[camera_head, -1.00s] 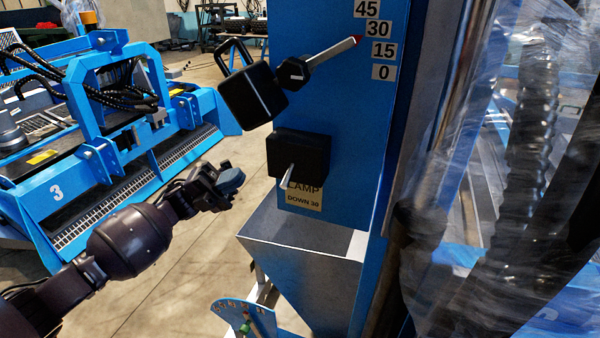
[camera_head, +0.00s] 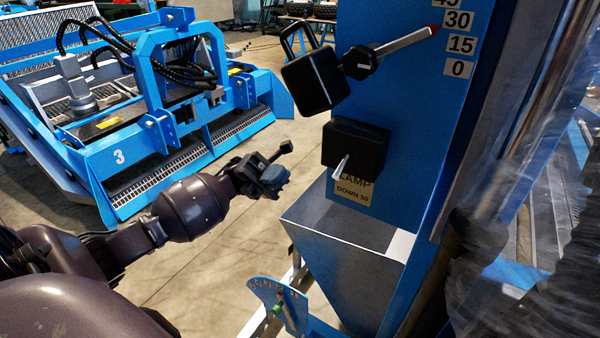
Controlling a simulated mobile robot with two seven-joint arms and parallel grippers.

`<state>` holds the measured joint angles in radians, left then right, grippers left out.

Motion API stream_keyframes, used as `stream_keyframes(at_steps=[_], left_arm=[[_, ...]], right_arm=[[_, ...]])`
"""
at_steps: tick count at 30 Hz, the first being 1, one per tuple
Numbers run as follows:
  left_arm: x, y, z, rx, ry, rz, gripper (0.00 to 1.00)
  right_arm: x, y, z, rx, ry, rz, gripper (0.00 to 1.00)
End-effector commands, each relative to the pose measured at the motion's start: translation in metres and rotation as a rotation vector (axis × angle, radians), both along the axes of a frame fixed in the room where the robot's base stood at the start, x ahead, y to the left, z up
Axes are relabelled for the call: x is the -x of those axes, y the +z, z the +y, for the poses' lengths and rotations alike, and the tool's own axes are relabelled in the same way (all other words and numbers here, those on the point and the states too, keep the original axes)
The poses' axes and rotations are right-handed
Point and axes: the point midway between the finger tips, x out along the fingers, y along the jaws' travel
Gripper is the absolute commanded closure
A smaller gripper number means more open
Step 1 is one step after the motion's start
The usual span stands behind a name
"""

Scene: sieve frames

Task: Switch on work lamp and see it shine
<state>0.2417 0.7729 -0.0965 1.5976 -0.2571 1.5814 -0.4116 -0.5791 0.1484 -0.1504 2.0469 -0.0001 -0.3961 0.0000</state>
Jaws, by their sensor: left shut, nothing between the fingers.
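A black switch box (camera_head: 355,145) is fixed to the blue panel (camera_head: 420,110). A pale lever (camera_head: 341,169) sticks out from its lower left, slanting down. A label reading "LAMP DOWN 30" (camera_head: 352,190) sits under the box, its top partly covered. Above, a black lamp-like head (camera_head: 316,80) with a handle joins a black knob and a pointer arm (camera_head: 402,42) whose red tip lies near the 30 mark. My left gripper (camera_head: 278,165) is left of the switch box, apart from it, shut and empty. No shining light shows on the head's visible side. My right gripper is not in view.
A grey hopper-like bin (camera_head: 350,240) juts out below the switch. A small blue dial plate (camera_head: 280,303) stands under it. A blue machine marked 3 (camera_head: 160,150) stands at left. Clear plastic sheeting (camera_head: 540,190) hangs at right. Open floor lies between machine and panel.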

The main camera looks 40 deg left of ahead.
Motion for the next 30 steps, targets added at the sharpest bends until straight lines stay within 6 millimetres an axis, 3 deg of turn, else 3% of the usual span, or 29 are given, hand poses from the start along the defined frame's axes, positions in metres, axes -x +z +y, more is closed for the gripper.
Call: stream_keyframes(at_steps=[9, 19, 30], left_arm=[[0.010, 0.030, -0.043, 0.001, -0.002, -0.006, 1.00], [0.020, 0.057, -0.090, 0.001, -0.001, -0.003, 1.00], [0.024, 0.067, -0.111, -0.001, 0.001, 0.001, 1.00]], right_arm=[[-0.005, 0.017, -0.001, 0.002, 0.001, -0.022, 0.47], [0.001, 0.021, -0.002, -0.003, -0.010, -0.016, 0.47], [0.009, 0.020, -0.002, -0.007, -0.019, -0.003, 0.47]])
